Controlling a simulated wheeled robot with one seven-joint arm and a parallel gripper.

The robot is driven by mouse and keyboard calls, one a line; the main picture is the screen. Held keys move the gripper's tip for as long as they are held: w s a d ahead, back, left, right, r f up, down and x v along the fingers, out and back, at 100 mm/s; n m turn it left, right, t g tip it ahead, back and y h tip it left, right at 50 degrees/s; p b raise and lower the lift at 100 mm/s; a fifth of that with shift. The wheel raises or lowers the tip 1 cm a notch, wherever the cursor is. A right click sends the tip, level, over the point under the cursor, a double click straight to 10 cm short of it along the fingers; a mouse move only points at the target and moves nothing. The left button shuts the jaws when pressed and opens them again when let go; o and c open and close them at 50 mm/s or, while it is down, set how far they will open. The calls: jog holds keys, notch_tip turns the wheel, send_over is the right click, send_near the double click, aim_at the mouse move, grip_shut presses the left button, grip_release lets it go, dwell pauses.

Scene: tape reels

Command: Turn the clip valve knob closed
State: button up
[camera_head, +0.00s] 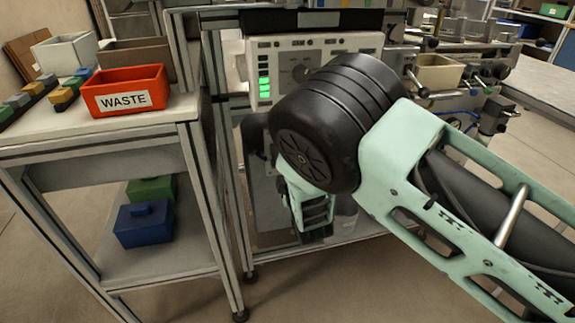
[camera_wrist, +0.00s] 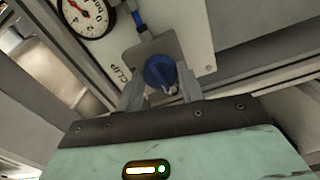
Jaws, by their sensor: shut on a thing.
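The clip valve knob (camera_wrist: 158,70) is blue and round, on a light panel beside the "CLIP" lettering in the wrist view. My gripper (camera_wrist: 161,88) has one grey finger on each side of the knob and is shut on it. My gripper's fingers cover the knob's sides. In the camera_head view my arm covers the area in front of the machine. The knob and fingertips cannot be made out there.
A round pressure gauge (camera_wrist: 88,16) with a red needle sits up and left of the knob, near a blue fitting (camera_wrist: 138,20). A red WASTE bin (camera_head: 125,91) stands on the left bench (camera_head: 60,142). A machine panel (camera_head: 300,58) shows green lights behind my arm.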

dwell(0.4)
jog(key=o, duration=1)
jog(key=shift+s, duration=0.1)
jog(key=p+v, duration=0.1)
jog(key=v, duration=1.6)
jog(key=shift+s+d, duration=0.1)
jog(key=shift+s, duration=0.05)
jog(key=shift+r, duration=0.1)
